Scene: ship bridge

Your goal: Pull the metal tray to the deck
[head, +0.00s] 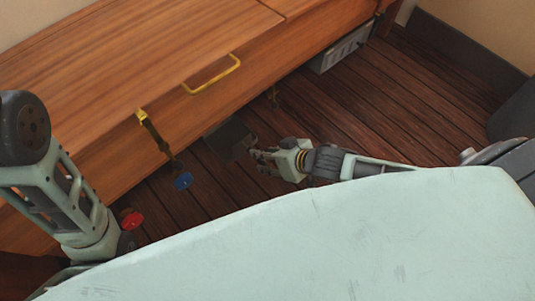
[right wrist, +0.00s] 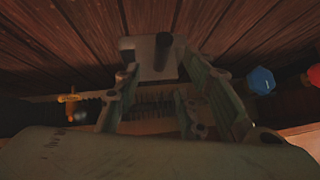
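The metal tray (head: 229,137) is a dark grey flat piece low by the wooden deck, at the lower edge of the desk front. In the right wrist view a grey metal plate (right wrist: 142,50) with a dark upright post (right wrist: 163,48) lies just past my fingertips; it appears to be the same tray. My right gripper (head: 255,157) is beside the tray in the head view. Its fingers (right wrist: 163,75) are spread apart, with the post between or just beyond them; I cannot tell whether they touch it. My left arm shows at the left, but its gripper is out of view.
The wooden desk (head: 150,60) has a yellow handle (head: 212,75) on its front. A blue knob (head: 183,181) and a red knob (head: 132,219) stick out below it. A grey vented box (head: 343,48) sits further back. The plank deck (head: 400,105) right of the desk is clear.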

